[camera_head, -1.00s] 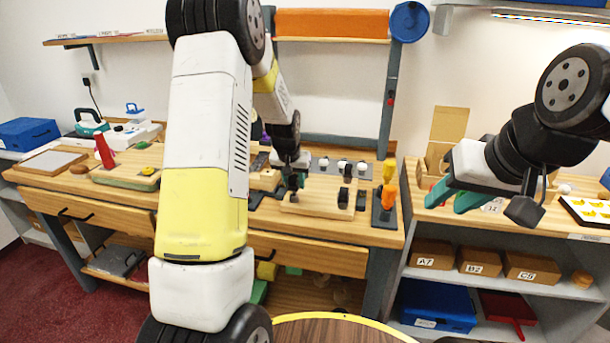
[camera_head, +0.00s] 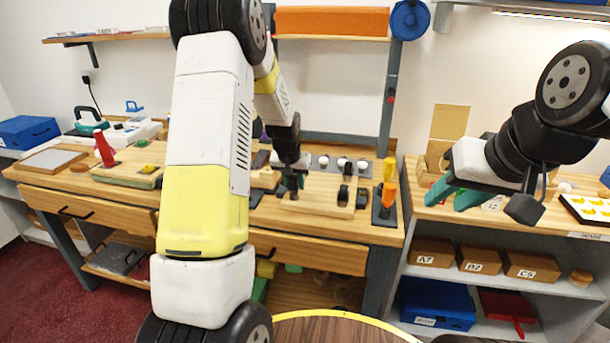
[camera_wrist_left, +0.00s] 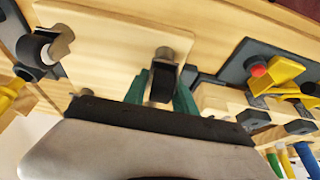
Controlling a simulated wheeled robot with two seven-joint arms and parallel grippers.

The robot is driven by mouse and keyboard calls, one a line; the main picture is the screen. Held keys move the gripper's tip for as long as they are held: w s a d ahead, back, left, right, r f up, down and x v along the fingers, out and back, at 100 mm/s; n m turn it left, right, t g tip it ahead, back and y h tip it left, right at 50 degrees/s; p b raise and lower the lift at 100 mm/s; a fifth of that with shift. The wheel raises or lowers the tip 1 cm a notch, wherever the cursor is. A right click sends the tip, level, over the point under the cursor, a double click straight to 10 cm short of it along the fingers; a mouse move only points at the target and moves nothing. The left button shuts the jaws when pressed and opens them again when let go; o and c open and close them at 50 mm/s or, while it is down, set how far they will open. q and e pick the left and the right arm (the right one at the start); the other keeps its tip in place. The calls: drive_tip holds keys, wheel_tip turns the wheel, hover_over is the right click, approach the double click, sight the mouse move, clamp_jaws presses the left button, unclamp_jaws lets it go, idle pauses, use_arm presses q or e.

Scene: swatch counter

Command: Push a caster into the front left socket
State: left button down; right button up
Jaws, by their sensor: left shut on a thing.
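My left gripper (camera_head: 294,183) is at the front left part of a pale wooden block (camera_head: 322,209) on the workbench. In the left wrist view, its green fingers (camera_wrist_left: 160,92) are shut on a caster (camera_wrist_left: 162,80) with a dark wheel and a grey metal end. The caster is over or against the block (camera_wrist_left: 100,45); I cannot tell how deep it sits, and the socket is hidden. Another caster (camera_wrist_left: 38,48) is at the block's left edge in that view. Dark casters (camera_head: 343,195) stand on the block's right side. My right gripper (camera_head: 455,194) is open and empty, at the right shelf.
A grey holder with several pale casters (camera_head: 342,163) is behind the block. A stand with orange and yellow handles (camera_head: 388,194) is to its right. The bench front edge is close to the block.

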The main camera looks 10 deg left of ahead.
use_arm(q)
drive_tip(key=shift+f, duration=0.7)
idle(1.1)
drive_tip(key=c, duration=0.6)
unclamp_jaws()
drive_tip(key=shift+r, duration=3.05)
drive_tip(key=s+d+r, duration=0.1)
drive_tip(key=s+r, duration=0.6)
drive_tip(key=r, duration=0.2)
drive_tip(key=s+d+r, duration=0.1)
drive_tip(key=s+r, duration=0.2)
drive_tip(key=s, duration=0.6)
drive_tip(key=s+d+r+t+h, duration=0.1)
drive_tip(key=s+r, duration=0.2)
drive_tip(key=s, duration=0.6)
drive_tip(key=s+d+r+h, duration=0.1)
drive_tip(key=s+r, duration=0.1)
drive_tip(key=s, duration=0.7)
drive_tip(key=shift+d+r+t, duration=0.3)
drive_tip(key=shift+d+r, duration=0.05)
drive_tip(key=shift+r, duration=0.05)
